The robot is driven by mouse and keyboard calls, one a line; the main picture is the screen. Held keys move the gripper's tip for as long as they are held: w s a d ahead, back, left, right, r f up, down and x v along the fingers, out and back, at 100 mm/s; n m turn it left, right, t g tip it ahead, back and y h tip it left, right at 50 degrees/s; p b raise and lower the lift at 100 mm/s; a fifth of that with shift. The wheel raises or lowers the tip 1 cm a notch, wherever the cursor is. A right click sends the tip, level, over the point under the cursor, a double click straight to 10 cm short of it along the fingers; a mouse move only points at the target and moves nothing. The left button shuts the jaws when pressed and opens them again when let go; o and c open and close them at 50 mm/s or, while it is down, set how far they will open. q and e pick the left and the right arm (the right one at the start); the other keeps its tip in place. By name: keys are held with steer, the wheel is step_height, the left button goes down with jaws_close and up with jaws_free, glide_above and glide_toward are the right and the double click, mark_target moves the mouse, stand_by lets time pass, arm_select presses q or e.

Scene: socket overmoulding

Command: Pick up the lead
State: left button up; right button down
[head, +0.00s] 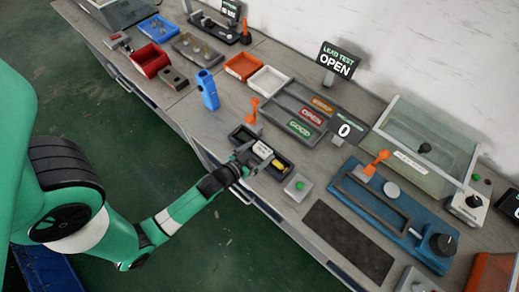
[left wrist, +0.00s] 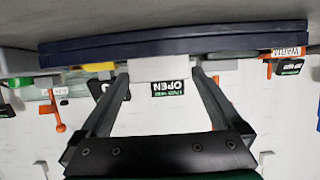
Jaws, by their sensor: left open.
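My left gripper (head: 247,161) is at the front edge of a dark test fixture (head: 243,135) on the bench. The fixture carries a white label plate (head: 263,150) and a yellow part (head: 279,165). In the left wrist view, which looks upside down, my left gripper (left wrist: 160,78) has its fingers spread apart. A pale block (left wrist: 158,68) shows between the fingertips, against a dark blue edge (left wrist: 80,52). I cannot tell whether the fingers touch it. No lead can be made out clearly in either view. My right gripper is not in view.
A "LEAD TEST OPEN" sign (head: 339,60) stands behind the fixture. A sorting tray (head: 283,97) lies just behind it, and a green-button box (head: 298,187) stands to its right. A blue stand (head: 208,92) is to the left. A blue fixture (head: 385,212) with an orange lever fills the right.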

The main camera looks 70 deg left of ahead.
mark_target(263, 149)
arm_select(q)
steer(key=shift+x, duration=1.15)
steer(key=c, duration=1.3)
steer(key=shift+r, duration=0.55)
step_height(263, 149, up, 3)
steer(key=shift+f+p, duration=0.1)
steer(key=shift+p, duration=0.85)
steer(key=s+r, duration=0.3)
steer(key=s, duration=0.1)
steer(key=s+r, duration=0.3)
steer(key=s, duration=0.2)
steer(key=s+r+p, duration=0.1)
steer(key=s+r, duration=0.2)
steer(key=s, duration=0.2)
steer(key=shift+d+r, duration=0.1)
steer(key=shift+d, duration=0.15)
